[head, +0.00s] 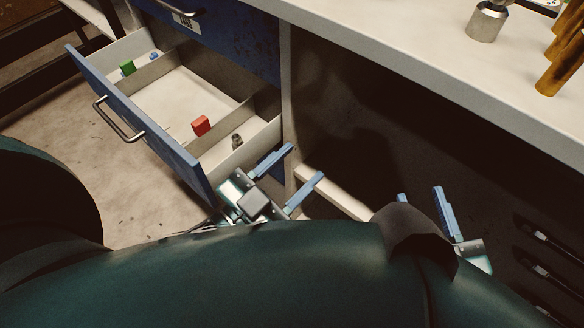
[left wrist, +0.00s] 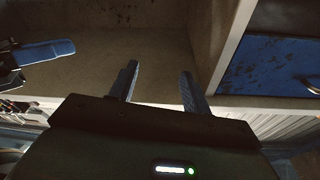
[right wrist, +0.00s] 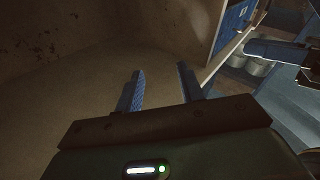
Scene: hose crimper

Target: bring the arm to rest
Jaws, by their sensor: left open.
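My left gripper (head: 305,161) is at the lower middle of the head view, just right of the open drawer's near corner. Its two blue fingers are apart and empty; the left wrist view (left wrist: 158,70) also shows a bare gap between them. My right gripper (head: 420,195) is further right, below the workbench top, partly hidden by my own arm. Its fingers stand apart with nothing between them in the right wrist view (right wrist: 160,70). Neither gripper touches any object that I can see.
An open blue-fronted drawer (head: 133,124) holds a green block (head: 127,68), a red block (head: 201,126) and a small dark fitting (head: 237,141). The bench top (head: 400,50) carries a metal cylinder (head: 487,22) and brass-coloured pieces (head: 560,75). Open space lies under the bench.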

